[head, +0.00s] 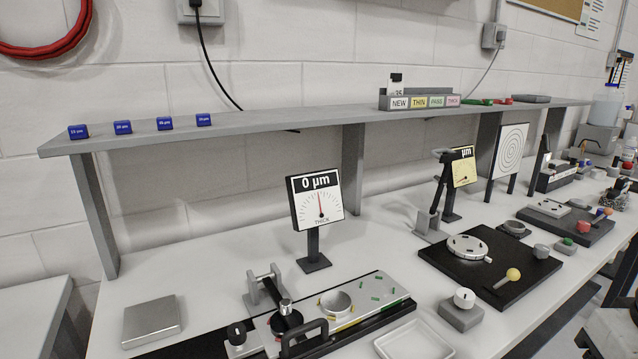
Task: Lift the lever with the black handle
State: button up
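On the bench fixture at the lower middle, a black loop-shaped handle (305,338) stands at the front edge, next to a round black part with a silver top (286,311). A black upright arm (440,186) on a grey base stands further back on the right. I cannot tell for sure which of these is the lever with the black handle. The fixture's plate (374,286) bears a silver ring (336,302) and small green and yellow pieces. A dial (317,201) reading "0 µm" stands behind it. My gripper is not in view.
A grey shelf (270,127) on posts runs above the bench and holds several blue blocks and a labelled rack (418,102). A silver square plate (151,321) lies at left, a white tray (414,341) at front. A black board (489,269) carries a yellow-knobbed lever (512,275).

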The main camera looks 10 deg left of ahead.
aim_at(304, 346)
jog(key=u, duration=1.8)
jog(key=k, duration=0.8)
jog(key=z, duration=0.6)
jog(key=i, duration=0.5)
